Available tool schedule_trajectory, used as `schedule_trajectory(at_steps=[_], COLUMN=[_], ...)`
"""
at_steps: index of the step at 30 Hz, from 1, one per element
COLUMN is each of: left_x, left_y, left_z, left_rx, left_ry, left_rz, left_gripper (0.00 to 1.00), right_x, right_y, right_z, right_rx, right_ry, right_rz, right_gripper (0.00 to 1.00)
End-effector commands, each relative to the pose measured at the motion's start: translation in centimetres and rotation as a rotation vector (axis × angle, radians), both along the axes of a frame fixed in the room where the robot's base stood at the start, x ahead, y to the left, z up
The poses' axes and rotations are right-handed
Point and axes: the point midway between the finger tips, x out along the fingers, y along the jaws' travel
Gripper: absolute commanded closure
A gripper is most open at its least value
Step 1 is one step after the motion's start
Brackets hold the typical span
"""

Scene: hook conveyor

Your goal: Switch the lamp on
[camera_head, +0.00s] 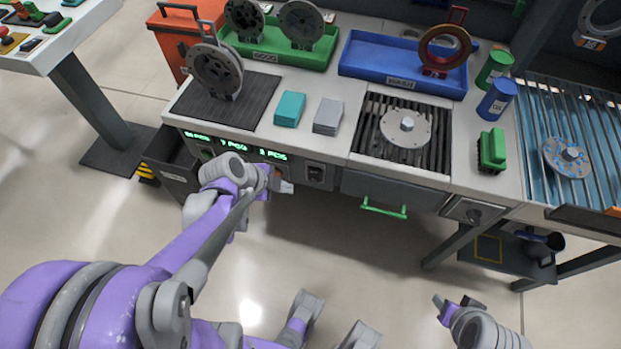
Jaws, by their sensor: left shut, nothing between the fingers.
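No lamp that I can make out stands in view. A dark switch (316,173) sits in a light-framed plate on the front panel of the workbench (335,150). My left gripper (287,187) is shut and empty, in front of the panel just left of the switch and a little lower. I cannot tell whether it touches the panel. Green lit readouts (234,145) show on the panel to the left, partly behind my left wrist. My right gripper (457,302) is low at the right, away from the bench; its jaw opening is unclear.
A green tray (325,57) and a blue tray (358,75) hold round metal parts at the back. A drawer with a green handle (384,209) is right of the switch. A round knob (473,213) sits farther right. The floor before the bench is clear.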

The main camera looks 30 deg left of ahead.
Motion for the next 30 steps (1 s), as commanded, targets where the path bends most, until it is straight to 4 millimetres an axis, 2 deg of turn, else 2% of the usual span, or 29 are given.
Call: schedule_trajectory(at_steps=[5,8,21,25,30], left_x=[0.2,0.7,5.2,7.2,8.6], left_y=[-0.1,-0.3,-2.5,-2.0,-1.6], left_z=[-0.3,-1.1,-8.6,-8.7,-8.9], left_rx=[0.0,-0.001,0.0,0.0,0.0], left_ry=[0.0,0.001,0.001,0.0,0.0], left_rz=[0.0,-0.002,-0.004,0.0,0.0], left_gripper=[1.0,1.0,1.0,1.0,1.0], right_x=[0.0,0.0,0.1,0.1,0.1], right_y=[0.0,0.0,0.0,0.0,0.0], right_z=[-0.2,-0.6,-4.6,-4.7,-4.9], right_rx=[0.0,0.0,0.0,0.0,0.0], right_ry=[0.001,0.002,0.016,0.016,0.017], right_rz=[0.0,0.0,0.0,0.0,0.0], right_gripper=[0.5,0.5,0.5,0.5,0.5])
